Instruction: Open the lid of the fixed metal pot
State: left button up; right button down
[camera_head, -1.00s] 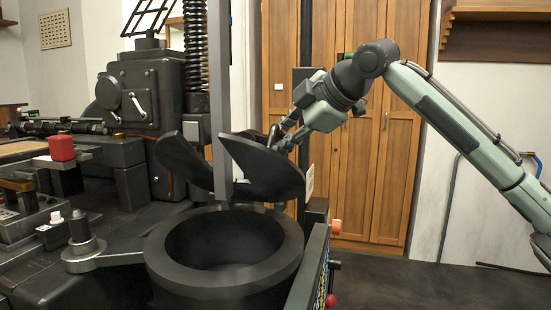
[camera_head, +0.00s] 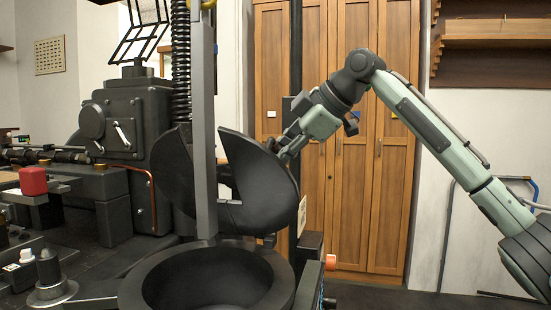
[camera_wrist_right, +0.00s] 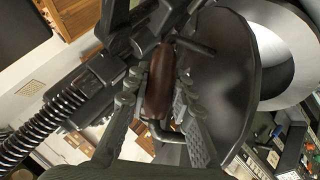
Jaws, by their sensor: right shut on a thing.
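The fixed metal pot (camera_head: 145,292) is a dark, round, open-mouthed vessel at the bottom of the head view. Its lid (camera_head: 258,180) is a dark disc with a slot cut in it, tilted steeply up behind the pot's mouth, around a grey vertical bar. My right gripper (camera_head: 278,146) is at the lid's upper right edge. In the right wrist view its fingers (camera_wrist_right: 160,95) are shut on a dark reddish-brown handle (camera_wrist_right: 158,80) beside the lid's face (camera_wrist_right: 225,75). The pot's rim (camera_wrist_right: 285,50) shows beyond the lid. My left gripper is not in view.
A grey vertical bar (camera_head: 203,120) stands through the lid's slot. A dark machine (camera_head: 128,135) with a coiled spring (camera_head: 181,60) stands at the back left. A red block (camera_head: 33,180) lies at the left. Wooden cabinets (camera_head: 345,190) stand behind my right arm.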

jog(key=c, duration=1.3)
grip_release()
jog(key=shift+d, duration=0.1)
jog(key=v, duration=1.2)
jog(key=shift+f, duration=0.1)
